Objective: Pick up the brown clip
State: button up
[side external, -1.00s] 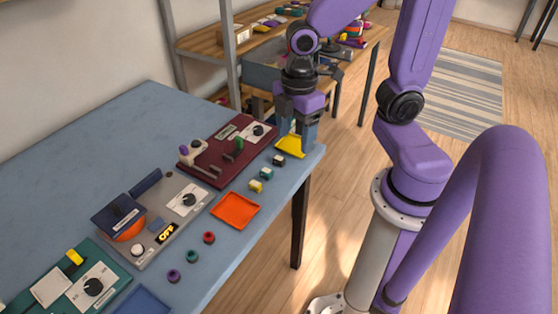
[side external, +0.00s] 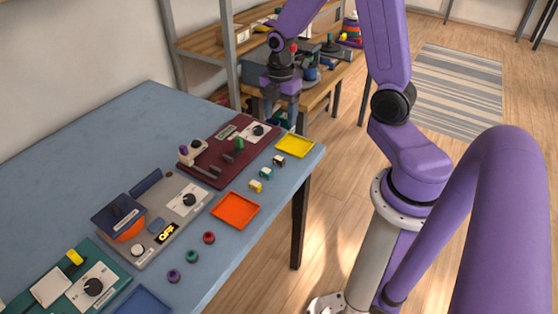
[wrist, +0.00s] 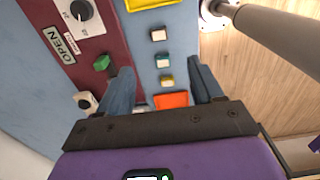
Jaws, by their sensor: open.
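The brown clip (side external: 279,160) is a small dark brown block with a pale part. It lies on the blue table near its right edge, just in front of the yellow tray. In the wrist view the brown clip (wrist: 157,35) is beyond my fingertips, nearest the yellow tray. My gripper (side external: 280,120) is open and empty, raised above the far end of the table beside the yellow tray. In the wrist view my gripper (wrist: 160,70) has its fingers spread either side of the clip row, touching none.
A teal clip (side external: 265,173) and a yellow clip (side external: 256,185) lie in line with the brown one. The yellow tray (side external: 295,146) and orange tray (side external: 236,211) are at the row's ends. A maroon panel (side external: 217,160) with knob and levers stands left.

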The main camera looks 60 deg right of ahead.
send_over(279, 158)
notch_tip(279, 158, down, 9)
jog(key=shift+s+d+f, duration=0.15)
jog(key=shift+f, duration=0.05)
jog(key=shift+w+f, duration=0.2)
jog(key=shift+f, duration=2.8)
jog(key=c, duration=1.1)
